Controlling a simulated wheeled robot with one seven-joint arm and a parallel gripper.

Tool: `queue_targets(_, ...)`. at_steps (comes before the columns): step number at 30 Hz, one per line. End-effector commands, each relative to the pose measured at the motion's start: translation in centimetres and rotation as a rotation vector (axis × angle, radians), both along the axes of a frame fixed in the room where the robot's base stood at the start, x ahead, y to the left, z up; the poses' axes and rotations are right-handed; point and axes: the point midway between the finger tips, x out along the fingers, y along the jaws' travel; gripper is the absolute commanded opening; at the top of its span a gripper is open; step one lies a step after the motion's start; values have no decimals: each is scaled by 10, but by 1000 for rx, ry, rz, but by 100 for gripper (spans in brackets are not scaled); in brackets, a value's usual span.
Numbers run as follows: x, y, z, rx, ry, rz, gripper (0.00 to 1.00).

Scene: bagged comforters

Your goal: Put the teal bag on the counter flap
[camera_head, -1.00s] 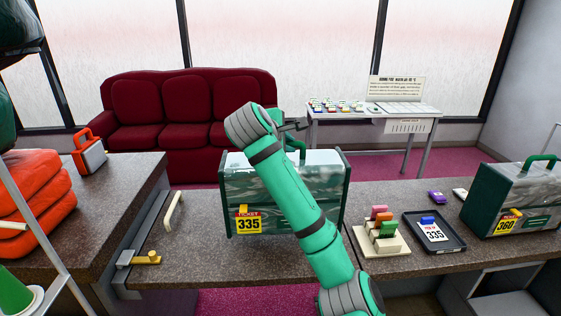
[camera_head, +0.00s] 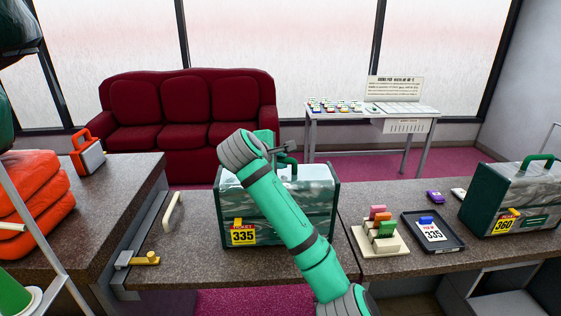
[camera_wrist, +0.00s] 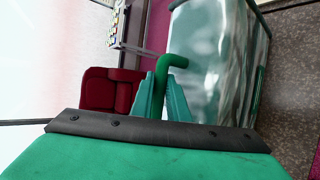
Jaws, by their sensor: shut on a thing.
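The teal bag (camera_head: 235,207) is a clear-sided case with dark green edges and a yellow ticket reading 335. It is upright over the counter flap (camera_head: 185,262), the section with a pale handle and brass latch; I cannot tell whether its base touches. My gripper (camera_head: 288,152) is at the bag's top, partly hidden behind my arm. In the wrist view, its fingers (camera_wrist: 163,98) are shut on the bag's green handle (camera_wrist: 172,62), with the clear side (camera_wrist: 215,60) beyond them. My arm hides part of the bag's front.
Right of the flap, the counter holds a coloured-tag block (camera_head: 381,238), a black tray (camera_head: 450,246) with a 335 card, and another green bag (camera_head: 508,200) ticketed 360. Orange bags (camera_head: 35,200) stack at left. A red sofa (camera_head: 190,115) stands behind.

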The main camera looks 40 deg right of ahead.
Motion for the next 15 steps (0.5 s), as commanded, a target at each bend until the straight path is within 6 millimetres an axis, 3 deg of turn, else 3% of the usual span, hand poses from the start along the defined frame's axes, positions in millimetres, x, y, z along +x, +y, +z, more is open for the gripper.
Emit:
queue_targets(2,0,0,0,-1,-2,0,0)
queue_targets(3,0,0,-1,0,0,0,24)
queue_targets(4,0,0,-1,0,0,0,31)
queue_targets(15,-1,1,2,-1,-1,0,33)
